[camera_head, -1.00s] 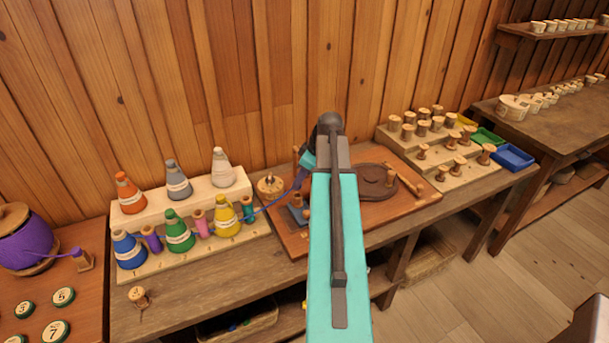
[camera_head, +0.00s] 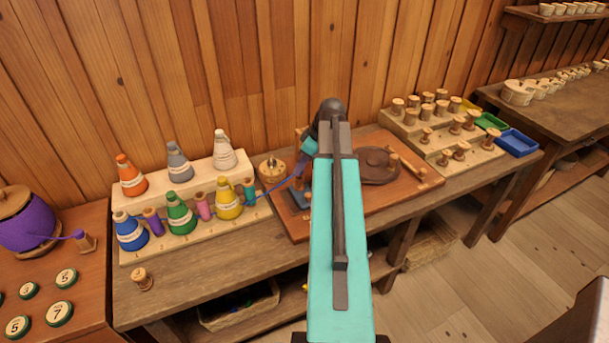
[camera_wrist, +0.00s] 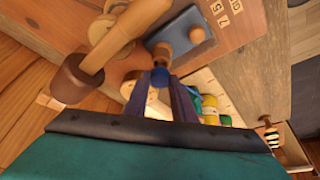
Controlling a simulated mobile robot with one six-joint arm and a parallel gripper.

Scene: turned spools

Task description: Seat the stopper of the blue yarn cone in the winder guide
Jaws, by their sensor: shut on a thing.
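My gripper (camera_wrist: 161,90) is shut on the stopper (camera_wrist: 159,77), a small blue piece between the dark purple fingertips in the wrist view. A wooden part shows just beyond it; I cannot tell whether the two touch. The winder guide seems to be the blue-grey block (camera_wrist: 190,36) with a wooden knob, close ahead of the fingertips; the block also shows in the head view (camera_head: 299,199), partly behind my arm. The blue yarn cone (camera_head: 130,231) stands at the front left of the stepped rack. Blue yarn (camera_head: 273,188) runs towards my gripper, which my arm mostly hides there.
The winder board (camera_head: 405,194) carries a dark round disc (camera_head: 378,166) and wooden posts. Green (camera_head: 180,214) and yellow (camera_head: 228,200) cones with small spools fill the rack. A loose spool (camera_head: 141,280) stands at the bench front. A stepped peg stand (camera_head: 432,145) is at right.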

